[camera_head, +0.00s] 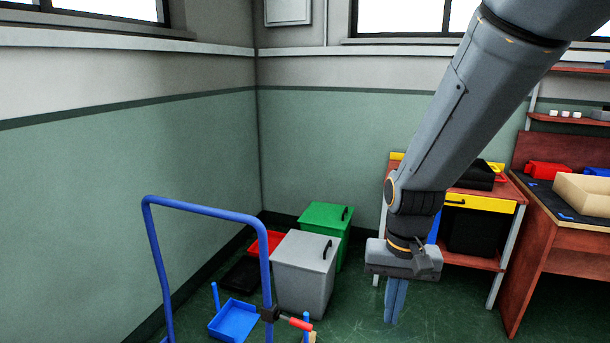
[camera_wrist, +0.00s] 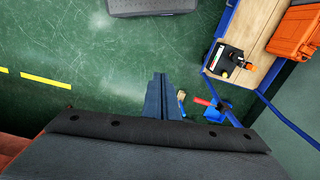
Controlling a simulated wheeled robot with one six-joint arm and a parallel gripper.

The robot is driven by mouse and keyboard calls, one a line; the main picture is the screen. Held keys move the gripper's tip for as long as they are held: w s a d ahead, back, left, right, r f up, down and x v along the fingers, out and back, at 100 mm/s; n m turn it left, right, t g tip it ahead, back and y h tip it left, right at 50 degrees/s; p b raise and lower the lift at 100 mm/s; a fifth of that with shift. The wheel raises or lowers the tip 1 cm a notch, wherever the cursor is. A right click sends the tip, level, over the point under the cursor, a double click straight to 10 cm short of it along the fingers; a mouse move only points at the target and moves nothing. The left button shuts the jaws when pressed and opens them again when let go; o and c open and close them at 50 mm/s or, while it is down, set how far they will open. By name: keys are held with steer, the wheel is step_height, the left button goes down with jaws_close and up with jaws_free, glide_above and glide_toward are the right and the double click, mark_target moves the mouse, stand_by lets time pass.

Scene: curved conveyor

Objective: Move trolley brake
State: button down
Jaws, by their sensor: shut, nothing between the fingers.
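The trolley's blue tube handle (camera_head: 205,211) stands at the lower left in the head view. A lever with a red grip (camera_head: 300,323), likely the brake, sticks out to the right from a black clamp on the handle's right post. The red grip also shows in the wrist view (camera_wrist: 202,101), just right of my fingers. My gripper (camera_head: 395,305) points down, shut and empty, to the right of the lever and apart from it. In the wrist view the trolley's wooden deck (camera_wrist: 262,28) is at the upper right. Most of the trolley is outside the head view.
A grey bin (camera_head: 303,275) and a green bin (camera_head: 325,222) stand behind the lever. A blue dustpan-like tray (camera_head: 233,320) lies near the handle. A workbench (camera_head: 560,235) is at right. The deck carries an orange case (camera_wrist: 295,30) and a black device (camera_wrist: 228,62).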

steer(key=s+d+r+n+p, duration=0.1)
steer(key=s+d+n, duration=0.1)
steer(key=s, duration=0.6)
steer(key=shift+s+r, duration=0.15)
steer(key=shift+r, duration=0.15)
steer(key=shift+d, duration=0.1)
